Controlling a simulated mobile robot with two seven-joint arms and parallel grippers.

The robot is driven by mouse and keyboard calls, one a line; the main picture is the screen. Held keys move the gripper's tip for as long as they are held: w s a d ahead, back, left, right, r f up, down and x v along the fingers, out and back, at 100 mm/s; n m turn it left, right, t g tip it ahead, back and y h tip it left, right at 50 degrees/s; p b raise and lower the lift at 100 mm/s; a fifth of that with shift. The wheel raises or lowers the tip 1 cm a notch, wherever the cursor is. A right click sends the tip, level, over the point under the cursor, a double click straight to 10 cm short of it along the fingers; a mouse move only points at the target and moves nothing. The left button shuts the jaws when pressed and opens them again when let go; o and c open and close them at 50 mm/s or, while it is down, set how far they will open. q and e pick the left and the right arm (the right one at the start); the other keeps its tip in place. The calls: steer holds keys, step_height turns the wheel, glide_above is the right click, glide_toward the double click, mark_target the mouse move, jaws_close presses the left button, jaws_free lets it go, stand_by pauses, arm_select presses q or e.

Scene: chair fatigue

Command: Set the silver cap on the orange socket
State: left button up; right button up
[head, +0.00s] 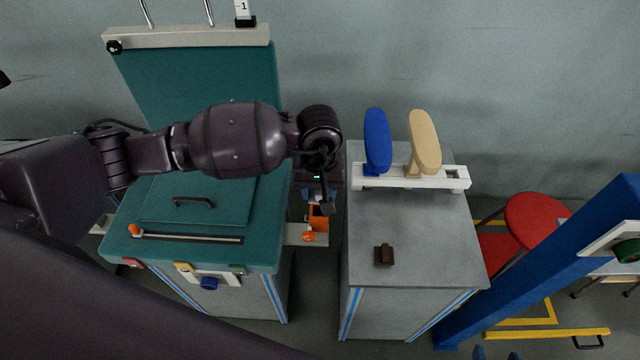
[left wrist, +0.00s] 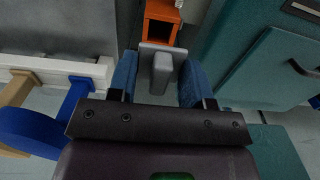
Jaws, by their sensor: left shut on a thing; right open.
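The silver cap (left wrist: 162,72) is a grey block with a wider plate at its far end. It sits between the blue fingers of my left gripper (left wrist: 160,62), which is shut on it. The orange socket (left wrist: 163,14) is a box with an open hollow, just beyond the cap in the left wrist view. In the head view the socket (head: 318,220) stands between the teal seat and the grey cabinet, below my left gripper (head: 317,194). The cap is hard to make out there. Whether cap and socket touch cannot be told. My right gripper is not in view.
The teal chair seat (head: 200,255) lies left of the socket. The grey cabinet (head: 420,235) stands right, bearing a white rack (head: 440,178) with blue (head: 377,140) and tan (head: 424,140) pads and a small brown block (head: 384,255). A blue beam (head: 560,255) slants at right.

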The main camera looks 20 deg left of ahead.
arm_select(q)
steer(key=shift+f+b, duration=0.4)
steer(key=shift+f, duration=0.85)
steer(key=shift+f+b, duration=0.6)
arm_select(e)
steer(key=shift+w+a+f, duration=0.2)
steer(key=shift+w+f, duration=0.35)
steer(key=shift+f, duration=0.05)
steer(key=shift+s+f, duration=0.1)
steer(key=shift+s, duration=0.05)
steer(key=shift+s+f, duration=0.2)
steer(key=shift+f, duration=0.4)
arm_select(q)
steer(key=shift+f+b, duration=0.9)
steer(key=shift+f, duration=0.2)
arm_select(e)
steer(key=shift+s+f, duration=0.3)
steer(key=shift+f, duration=0.55)
arm_select(q)
steer(key=o, duration=0.9)
